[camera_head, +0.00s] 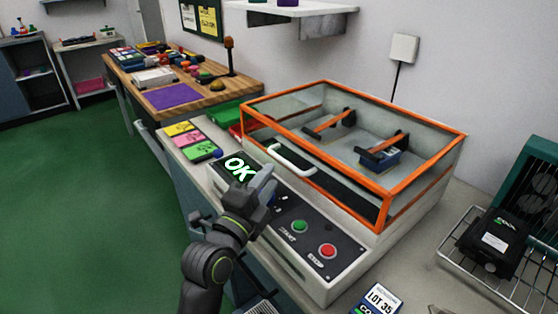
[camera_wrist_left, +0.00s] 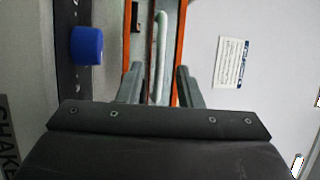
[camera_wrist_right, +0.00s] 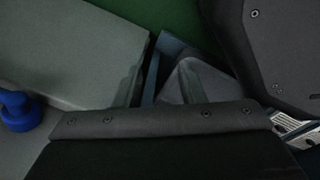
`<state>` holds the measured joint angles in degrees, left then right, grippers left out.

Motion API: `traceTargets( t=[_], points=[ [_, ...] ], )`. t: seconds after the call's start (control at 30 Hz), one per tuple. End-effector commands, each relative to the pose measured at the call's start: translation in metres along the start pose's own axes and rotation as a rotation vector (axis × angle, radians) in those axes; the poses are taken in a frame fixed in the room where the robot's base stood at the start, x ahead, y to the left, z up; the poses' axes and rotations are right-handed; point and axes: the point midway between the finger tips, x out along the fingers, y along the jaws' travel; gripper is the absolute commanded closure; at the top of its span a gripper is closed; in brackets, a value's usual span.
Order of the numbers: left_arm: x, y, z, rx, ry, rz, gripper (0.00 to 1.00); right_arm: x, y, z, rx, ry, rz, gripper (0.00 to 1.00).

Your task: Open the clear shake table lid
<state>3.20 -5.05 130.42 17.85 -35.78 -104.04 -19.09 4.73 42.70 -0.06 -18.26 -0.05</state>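The clear shake table lid (camera_head: 350,135) has an orange frame and lies closed on the shake table. Its white bar handle (camera_head: 292,160) is on the front side. My left gripper (camera_head: 268,178) is in front of the handle, over the control panel. In the left wrist view, my left gripper (camera_wrist_left: 159,85) is open, its fingers on either side of the handle (camera_wrist_left: 160,45), which lies beyond or between the tips; contact cannot be told. In the right wrist view, my right gripper (camera_wrist_right: 158,88) is open and looks empty, near a grey bench edge.
The front panel has a green button (camera_head: 300,227), a red button (camera_head: 328,251) and a lit OK display (camera_head: 239,168). A wire rack (camera_head: 500,270) with a black device (camera_head: 493,243) stands at right. Coloured cards (camera_head: 188,139) lie left of the shake table.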

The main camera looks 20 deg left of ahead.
Motion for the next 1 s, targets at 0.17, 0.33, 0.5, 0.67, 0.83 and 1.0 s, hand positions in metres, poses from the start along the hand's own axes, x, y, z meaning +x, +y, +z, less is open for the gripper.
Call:
traceTargets(
  t=[0.17,0.33,0.5,0.67,0.83,1.0],
  points=[
    [0.032,-0.002,0.000,0.001,0.001,-0.001,0.68,-0.006,0.000,0.006,0.000,-0.002,-0.001,0.64],
    [0.049,-0.001,0.000,0.000,0.001,-0.001,0.68,-0.007,0.000,0.006,-0.001,0.003,-0.002,0.64],
    [0.056,0.000,0.000,0.001,0.000,-0.001,0.68,-0.007,-0.001,0.000,-0.002,0.012,-0.004,0.64],
    [0.056,0.000,0.000,0.000,0.000,-0.001,0.68,-0.007,-0.003,-0.003,-0.002,0.015,-0.005,0.64],
    [0.056,0.000,0.000,0.000,0.000,-0.001,0.78,-0.007,-0.003,-0.002,-0.001,0.013,-0.006,0.64],
    [0.056,0.000,0.000,0.000,0.000,-0.001,1.00,-0.007,-0.003,0.002,-0.001,0.007,-0.005,0.64]
  ],
)
